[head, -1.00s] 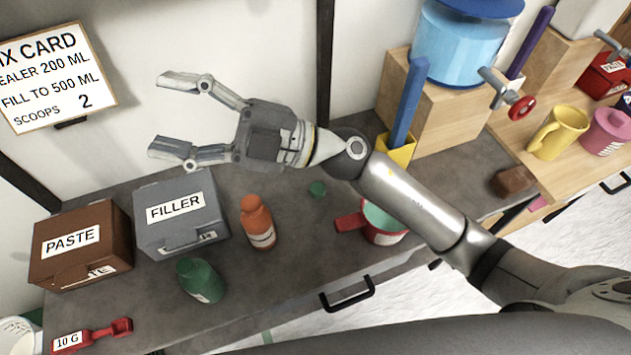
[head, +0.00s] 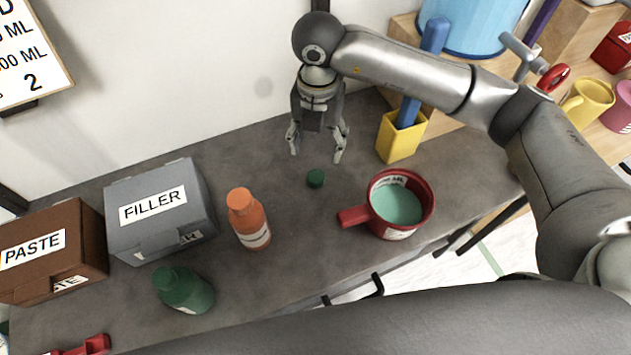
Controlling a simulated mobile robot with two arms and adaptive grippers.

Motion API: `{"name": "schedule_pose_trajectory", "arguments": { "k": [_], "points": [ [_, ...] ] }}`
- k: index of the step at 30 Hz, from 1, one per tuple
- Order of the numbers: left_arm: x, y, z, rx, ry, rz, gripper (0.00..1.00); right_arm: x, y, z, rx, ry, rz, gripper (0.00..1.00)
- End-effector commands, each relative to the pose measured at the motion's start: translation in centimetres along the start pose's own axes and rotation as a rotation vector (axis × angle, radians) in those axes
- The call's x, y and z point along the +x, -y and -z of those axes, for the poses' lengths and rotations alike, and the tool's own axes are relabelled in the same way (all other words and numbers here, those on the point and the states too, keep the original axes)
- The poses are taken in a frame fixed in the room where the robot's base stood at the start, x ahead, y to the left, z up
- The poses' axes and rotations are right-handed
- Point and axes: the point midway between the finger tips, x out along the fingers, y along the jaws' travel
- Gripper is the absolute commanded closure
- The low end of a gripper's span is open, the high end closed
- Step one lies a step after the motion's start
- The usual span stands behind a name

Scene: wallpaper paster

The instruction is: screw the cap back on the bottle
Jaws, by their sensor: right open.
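A small green cap (head: 316,178) lies on the grey counter in the head view. A green bottle (head: 190,293) stands at the counter's front left, its neck partly turned from clear view. An orange bottle (head: 250,225) with an orange top stands between the green bottle and the cap. My right gripper (head: 316,156) points down, open and empty. In the picture its fingertips are just behind the cap, apart from it; their exact height is hard to tell. My left gripper is not in view.
A red mug (head: 427,205) with pale green contents stands right of the cap, its handle pointing left. A yellow holder (head: 396,146) stands behind it. Grey FILLER (head: 190,220) and brown PASTE (head: 85,235) boxes stand at left. The counter around the cap is clear.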

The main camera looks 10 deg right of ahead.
Motion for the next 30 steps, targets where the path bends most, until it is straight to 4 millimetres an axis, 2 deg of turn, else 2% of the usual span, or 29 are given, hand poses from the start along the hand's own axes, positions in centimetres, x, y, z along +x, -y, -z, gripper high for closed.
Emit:
{"name": "schedule_pose_trajectory", "arguments": {
  "k": [6,13,24,30],
  "points": [
    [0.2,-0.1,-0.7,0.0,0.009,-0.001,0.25,0.2,0.0,0.0,0.0,0.001,0.001,0.38],
    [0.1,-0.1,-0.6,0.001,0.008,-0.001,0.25,0.5,0.0,0.0,0.0,-0.002,0.001,0.38],
    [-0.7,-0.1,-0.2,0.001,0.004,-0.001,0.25,5.4,0.0,0.1,-0.001,-0.003,0.001,0.38],
    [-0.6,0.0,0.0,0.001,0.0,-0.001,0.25,5.8,0.0,0.1,-0.002,-0.001,-0.001,0.38]
  ]
}}
